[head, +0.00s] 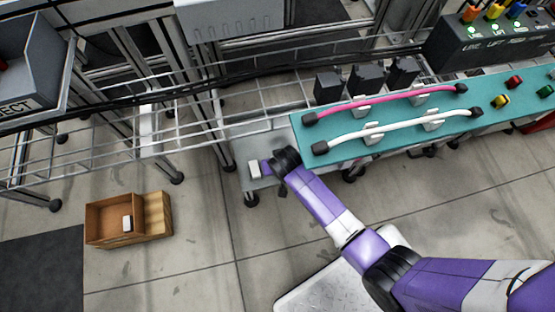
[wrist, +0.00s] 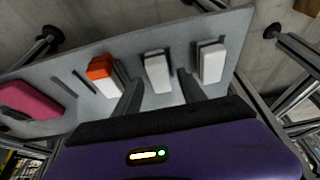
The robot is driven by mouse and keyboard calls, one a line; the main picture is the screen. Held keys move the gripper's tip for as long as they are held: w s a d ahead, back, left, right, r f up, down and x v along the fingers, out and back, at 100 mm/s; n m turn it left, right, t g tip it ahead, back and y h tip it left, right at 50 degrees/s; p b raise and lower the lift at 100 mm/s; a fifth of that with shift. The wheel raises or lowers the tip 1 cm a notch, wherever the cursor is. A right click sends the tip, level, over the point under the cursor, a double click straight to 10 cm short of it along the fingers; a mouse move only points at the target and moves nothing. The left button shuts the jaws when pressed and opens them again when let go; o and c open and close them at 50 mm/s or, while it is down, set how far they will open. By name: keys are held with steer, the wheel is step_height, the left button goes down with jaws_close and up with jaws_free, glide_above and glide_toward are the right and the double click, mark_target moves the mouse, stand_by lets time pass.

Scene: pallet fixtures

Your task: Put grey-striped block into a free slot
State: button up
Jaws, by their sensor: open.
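In the wrist view a grey plate (wrist: 120,62) carries a row of blocks. A white block with a greyish end (wrist: 157,72) stands in the middle, and another white block with a grey band (wrist: 211,62) stands to its right. I cannot tell for sure which is the grey-striped one. My gripper (wrist: 160,90) is open, its two dark fingers on either side of the middle block in the picture; contact is not visible. Dark narrow slots (wrist: 82,82) left of the orange-and-white block (wrist: 104,74) look empty.
A pink part (wrist: 30,100) lies at the plate's left. In the head view, a teal board (head: 300,128) with pink and white cables lies right of the gripper. A wooden box (head: 100,222) on the floor holds a white block (head: 127,223). Wire rails (head: 180,130) run behind.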

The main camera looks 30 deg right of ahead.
steer(key=p+v, duration=0.3)
steer(key=v, duration=0.4)
steer(key=s+a+r+n+t+y, duration=0.1)
steer(key=s+r+t, duration=0.15)
steer(key=s, duration=0.45)
steer(key=s+a+r+t+y, duration=0.1)
steer(key=s+a+r+t, duration=0.1)
steer(key=s+r, duration=0.35)
steer(key=s+d+r+n+t, duration=0.1)
steer(key=s+r, duration=0.3)
steer(key=r, duration=0.4)
steer(key=s+d+r+t, duration=0.1)
steer(key=s+r+t, duration=0.2)
steer(key=r, duration=0.5)
steer(key=s+d+r+n+t, duration=0.1)
steer(key=s+d+r+t, duration=0.1)
steer(key=s+r, duration=0.3)
step_height(320, 180, up, 4)
steer(key=shift+s+r+n+h, duration=0.1)
steer(key=shift+s+n+h, duration=0.2)
steer(key=shift+s, duration=0.1)
